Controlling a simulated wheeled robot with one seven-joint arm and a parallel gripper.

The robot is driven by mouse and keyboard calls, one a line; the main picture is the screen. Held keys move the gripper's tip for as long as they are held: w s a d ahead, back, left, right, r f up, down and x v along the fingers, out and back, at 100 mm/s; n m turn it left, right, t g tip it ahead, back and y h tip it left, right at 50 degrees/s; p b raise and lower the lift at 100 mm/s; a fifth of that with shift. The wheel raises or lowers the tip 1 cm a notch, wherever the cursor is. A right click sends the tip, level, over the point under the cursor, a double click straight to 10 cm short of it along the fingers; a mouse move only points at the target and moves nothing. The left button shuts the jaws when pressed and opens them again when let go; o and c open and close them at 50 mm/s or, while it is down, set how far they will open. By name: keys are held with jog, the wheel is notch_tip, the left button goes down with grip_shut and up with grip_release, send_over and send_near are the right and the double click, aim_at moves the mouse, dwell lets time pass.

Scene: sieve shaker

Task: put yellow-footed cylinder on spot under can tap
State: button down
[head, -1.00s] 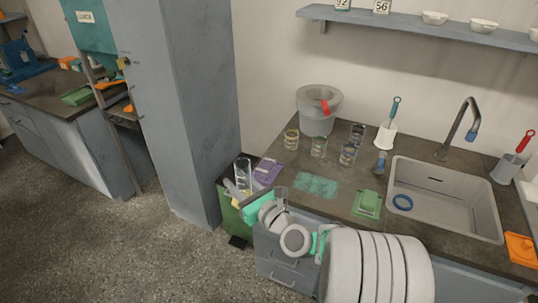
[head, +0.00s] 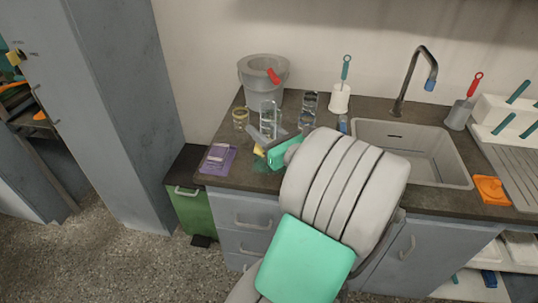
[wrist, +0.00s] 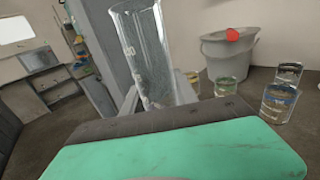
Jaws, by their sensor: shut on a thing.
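My gripper (head: 267,143) is shut on a clear glass cylinder (head: 268,114), held upright over the counter's back left part. A bit of yellow (head: 258,150) shows low beside the fingers, seemingly its foot. In the wrist view the cylinder (wrist: 148,50) rises slightly tilted beyond the gripper's teal body, its foot hidden. The can looks like a grey bucket (head: 252,78) with a red tap (head: 273,76), just behind the held cylinder. The can also shows right of the cylinder in the wrist view (wrist: 228,60). I cannot make out the spot under the tap.
A glass jar with yellowish markings (head: 240,119) stands left of the held cylinder, other glassware (head: 309,103) right of it. A purple cloth (head: 217,159) lies at the counter's left end. A white brush holder (head: 340,98) and the sink (head: 420,150) are further right.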

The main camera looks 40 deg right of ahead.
aim_at(274, 129)
jog(key=s+d, duration=0.2)
jog(key=shift+s+d+f+h, duration=0.1)
jog(key=shift+d+f+h, duration=0.05)
jog(key=shift+d+h, duration=0.2)
jog(key=w+d+f+b, duration=0.1)
jog(key=w+d+f, duration=0.1)
jog(key=w+f, duration=0.1)
jog(key=w+d+f+b, duration=0.1)
jog(key=w+f, duration=0.1)
jog(key=w, duration=0.2)
jog(key=w+d+f+b, duration=0.1)
jog(key=w+d+f, duration=0.1)
jog(key=w+f, duration=0.1)
jog(key=shift+w+d+f, duration=0.2)
jog(key=shift+w, duration=0.15)
jog(key=shift+w+d+f, duration=0.15)
jog(key=shift+w, duration=0.2)
jog(key=shift+w+d+f, duration=0.15)
jog(key=shift+w+f, duration=0.05)
jog(key=shift+f, duration=0.05)
jog(key=f, duration=0.2)
jog(key=f+b, duration=0.1)
jog(key=shift+w+d+f, duration=0.1)
jog(key=shift+w+f, duration=0.15)
